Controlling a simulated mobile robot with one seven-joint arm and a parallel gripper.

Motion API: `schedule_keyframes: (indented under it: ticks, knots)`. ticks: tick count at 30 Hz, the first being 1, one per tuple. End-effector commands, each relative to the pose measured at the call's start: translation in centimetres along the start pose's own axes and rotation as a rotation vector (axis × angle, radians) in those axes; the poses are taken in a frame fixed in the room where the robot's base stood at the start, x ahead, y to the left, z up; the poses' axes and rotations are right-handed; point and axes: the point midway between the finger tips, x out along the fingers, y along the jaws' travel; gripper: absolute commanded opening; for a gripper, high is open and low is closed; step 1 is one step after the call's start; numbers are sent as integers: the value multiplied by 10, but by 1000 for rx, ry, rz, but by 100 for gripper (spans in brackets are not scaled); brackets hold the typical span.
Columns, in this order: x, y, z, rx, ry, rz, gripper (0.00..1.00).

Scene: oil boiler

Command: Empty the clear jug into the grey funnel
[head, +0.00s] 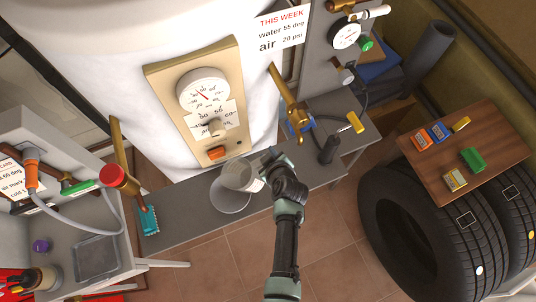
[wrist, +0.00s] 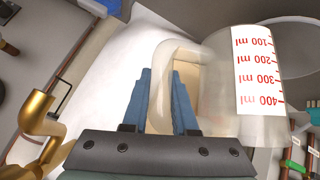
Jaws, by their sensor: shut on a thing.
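The clear jug (head: 237,174) is in my gripper (head: 266,164), above the bench at the foot of the white boiler. In the wrist view, the blue fingers of my gripper (wrist: 163,80) are shut on the handle of the jug (wrist: 218,80). A white label with red marks from 100 to 400 ml shows on its side. The grey funnel (head: 230,199) is just below and beside the jug in the head view. Its wide rim shows behind the jug in the wrist view (wrist: 296,48). I cannot tell the jug's exact tilt or its contents.
A brass pipe (head: 290,98) with a valve stands right of the boiler panel (head: 206,95). A red-capped brass pipe (head: 116,174) and a teal brush (head: 149,220) are to the left. A dark handled tool (head: 328,150) is on the bench at right. Tyres (head: 425,235) stand farther right.

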Motion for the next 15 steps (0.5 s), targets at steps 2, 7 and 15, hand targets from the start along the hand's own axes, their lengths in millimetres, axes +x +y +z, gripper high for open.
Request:
schedule_keyframes:
  ticks: [2,7,15]
  knots:
    - [4,-1,2,16,7,-15,0]
    - [10,-5,8,65,22,-61,0]
    - [20,-12,15,154,50,-150,0]
